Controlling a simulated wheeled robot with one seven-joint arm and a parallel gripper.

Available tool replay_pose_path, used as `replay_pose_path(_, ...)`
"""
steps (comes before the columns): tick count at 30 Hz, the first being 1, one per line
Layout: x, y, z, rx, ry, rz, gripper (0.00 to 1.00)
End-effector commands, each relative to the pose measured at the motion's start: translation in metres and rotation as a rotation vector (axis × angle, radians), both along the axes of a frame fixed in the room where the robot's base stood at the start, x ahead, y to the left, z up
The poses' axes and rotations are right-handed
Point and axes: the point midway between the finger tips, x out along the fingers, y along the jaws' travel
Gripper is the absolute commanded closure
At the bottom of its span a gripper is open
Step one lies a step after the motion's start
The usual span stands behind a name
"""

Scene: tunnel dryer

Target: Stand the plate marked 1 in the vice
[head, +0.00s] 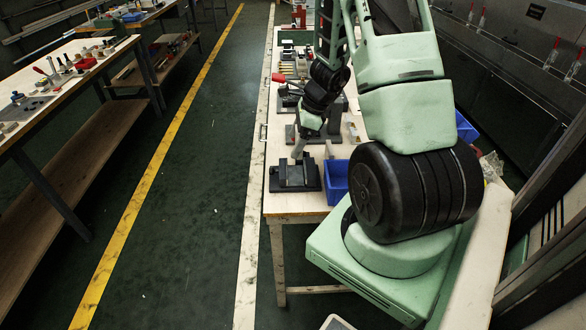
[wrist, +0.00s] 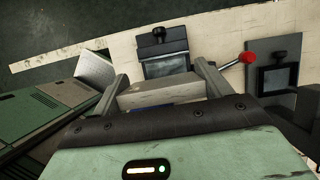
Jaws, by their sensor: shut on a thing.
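My gripper (wrist: 160,88) is shut on a pale grey plate (wrist: 158,98), which lies between the two fingers in the wrist view. No number can be read on it. In the head view my gripper (head: 299,152) hangs over the near end of the bench, just above a dark grey vice (head: 309,183). What looks like the same vice (wrist: 165,66) shows beyond the fingertips in the wrist view, with a dark knob at its far side. The plate appears to be above the vice; whether they touch cannot be told.
A blue bin (head: 335,184) stands right beside the vice. A second dark fixture (wrist: 277,76) and a red-knobbed lever (wrist: 247,58) are to the right in the wrist view. Several fixtures crowd the bench farther back. A side table (head: 45,115) stands left across the aisle.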

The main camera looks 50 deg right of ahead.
Motion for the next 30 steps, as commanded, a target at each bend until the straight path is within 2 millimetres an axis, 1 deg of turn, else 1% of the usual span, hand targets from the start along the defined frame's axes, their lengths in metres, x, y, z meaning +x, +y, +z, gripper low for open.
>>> replay_pose_path(3,-0.002,-0.002,-0.017,0.005,0.005,-0.033,0.56)
replay_pose_path(6,-0.002,-0.002,-0.037,0.004,0.005,-0.031,0.56)
replay_pose_path(9,-0.002,-0.002,-0.051,0.004,0.004,-0.029,0.56)
replay_pose_path(14,-0.001,-0.002,-0.065,0.002,0.003,-0.024,0.56)
replay_pose_path(19,-0.001,-0.002,-0.089,0.002,0.003,-0.025,0.56)
replay_pose_path(22,-0.001,-0.002,-0.096,0.002,0.003,-0.024,0.56)
replay_pose_path(30,-0.001,-0.002,-0.097,0.000,0.001,-0.022,0.56)
